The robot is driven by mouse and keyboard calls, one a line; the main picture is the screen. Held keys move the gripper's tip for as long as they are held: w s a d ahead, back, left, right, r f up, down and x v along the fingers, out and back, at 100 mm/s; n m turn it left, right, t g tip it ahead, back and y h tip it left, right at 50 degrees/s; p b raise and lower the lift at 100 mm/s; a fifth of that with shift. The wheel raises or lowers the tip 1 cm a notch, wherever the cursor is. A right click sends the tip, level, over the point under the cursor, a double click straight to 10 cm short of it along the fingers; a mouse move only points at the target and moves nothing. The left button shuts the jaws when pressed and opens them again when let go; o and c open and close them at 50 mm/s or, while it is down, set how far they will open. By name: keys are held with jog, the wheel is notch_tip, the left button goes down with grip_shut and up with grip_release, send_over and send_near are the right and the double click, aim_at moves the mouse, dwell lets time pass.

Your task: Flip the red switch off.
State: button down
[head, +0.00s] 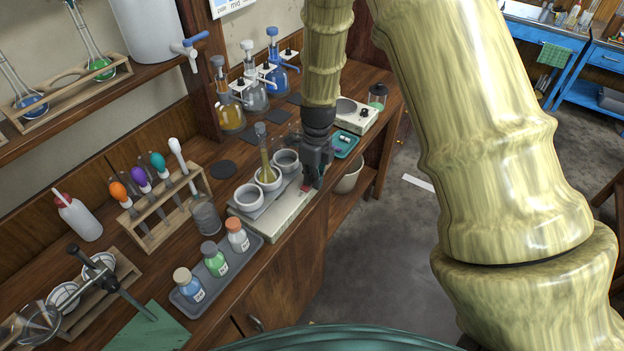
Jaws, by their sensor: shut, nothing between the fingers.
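The red switch (304,189) is a small red patch on the front side of a pale box-shaped unit (275,223) on the wooden bench. Its on or off position is too small to tell. My gripper (313,180) is shut and empty, pointing down at the right end of the unit. Its dark fingers are right beside the red switch and partly cover it. I cannot tell whether they touch it. On the unit stand several pale cups, and a flask with yellow liquid (266,172) sits in one of them.
A tray of capped bottles (216,270) stands in front left of the unit. A rack with colored-top pipettes (165,205) is to the left. Dispenser bottles (254,92) stand behind. A teal tray (344,144) and another pale device (357,117) are to the right.

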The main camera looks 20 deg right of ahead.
jog(key=r+p, duration=0.3)
jog(key=r, duration=0.1)
jog(key=shift+s+a+p, duration=0.15)
jog(key=shift+a+p, duration=0.1)
jog(key=shift+p, duration=0.1)
notch_tip(320, 180, up, 10)
jog(key=a+b, duration=0.1)
jog(key=b, duration=0.2)
jog(key=shift+s, duration=0.4)
jog(key=shift+f, duration=0.1)
jog(key=s+d+f+n+h+b, duration=0.1)
jog(key=s+f+n, duration=0.4)
jog(key=f, duration=0.4)
jog(key=s+d+f+n+b, duration=0.1)
jog(key=s+f+n, duration=0.35)
jog(key=f, duration=0.35)
jog(key=s+d+f+n+h, duration=0.15)
jog(key=s+f+n, duration=0.3)
jog(key=f, duration=0.45)
jog(key=s+a+f+n+y+b, duration=0.1)
jog(key=s+f+n, duration=0.5)
jog(key=s, duration=0.4)
jog(key=s+a+f+n+b, duration=0.1)
jog(key=s+a+f+n, duration=0.1)
jog(key=s+f+n, duration=0.5)
jog(key=s+n, duration=0.1)
jog(key=s, duration=0.2)
jog(key=shift+s+t+y, duration=0.2)
jog(key=shift+t+y, duration=0.1)
jog(key=shift+y, duration=0.05)
